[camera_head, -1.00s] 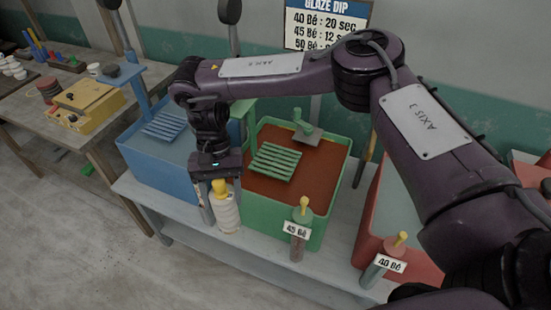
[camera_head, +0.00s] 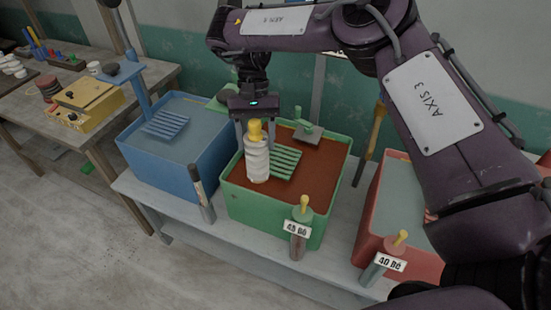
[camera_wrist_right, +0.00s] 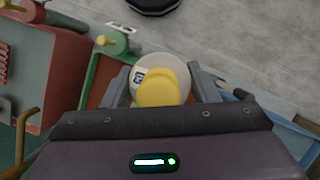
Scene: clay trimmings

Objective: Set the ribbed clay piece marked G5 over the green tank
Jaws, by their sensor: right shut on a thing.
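My right gripper (camera_head: 257,132) is shut on the yellow knob of a white ribbed clay piece (camera_head: 257,163). The piece hangs upright and appears over the left part of the green tank (camera_head: 268,219), in front of the green slatted rack. In the right wrist view, the piece (camera_wrist_right: 178,65) and its yellow knob sit between the fingers of the gripper (camera_wrist_right: 162,86). A small blue-and-white mark shows on its top, too small to read surely. The tank holds red-brown glaze (camera_head: 318,165). My left gripper is not in view.
A blue tank (camera_head: 172,175) stands left of the green one, a red tank (camera_head: 366,235) right. Yellow-topped posts labelled 45 Bé (camera_head: 297,228) and 40 Bé (camera_head: 390,263) stand at the front. A dark-topped post (camera_head: 201,193) stands between the blue and green tanks.

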